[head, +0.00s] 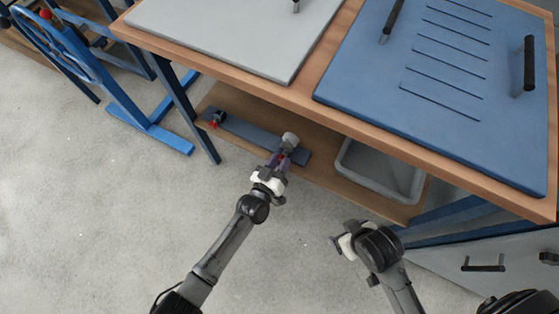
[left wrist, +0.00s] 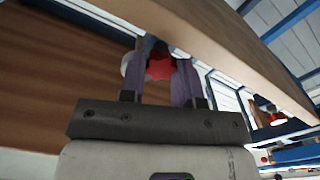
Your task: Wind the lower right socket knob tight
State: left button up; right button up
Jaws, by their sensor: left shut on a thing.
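The lower right socket knob is red and shows in the left wrist view (left wrist: 160,67) between my two purple fingers. My left gripper (head: 281,161) is shut on it at the right end of a blue-grey bar (head: 250,133) on the lower shelf. A round grey part (head: 290,139) stands just behind the fingers. In the head view the fingers hide most of the knob, so its turn angle cannot be told. My right gripper (head: 341,242) hangs over the floor in front of the shelf, apart from the knob; its jaw opening is unclear.
Another red knob (head: 213,124) sits at the bar's left end. A grey bin (head: 380,170) stands on the wooden shelf (head: 318,178), right of my left gripper. The bench top overhangs above. A blue frame with a handwheel (head: 45,35) stands at left. The front floor is clear.

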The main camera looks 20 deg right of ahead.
pick_arm(q)
jog(key=o, duration=0.9)
jog(key=shift+s+a, duration=0.1)
jog(key=shift+s+a+r+p, duration=0.1)
jog(key=shift+s+a+p, duration=0.1)
jog(key=shift+p, duration=0.15)
jog(key=p+v, duration=0.5)
jog(key=v, duration=0.8)
jog(key=shift+p, duration=0.4)
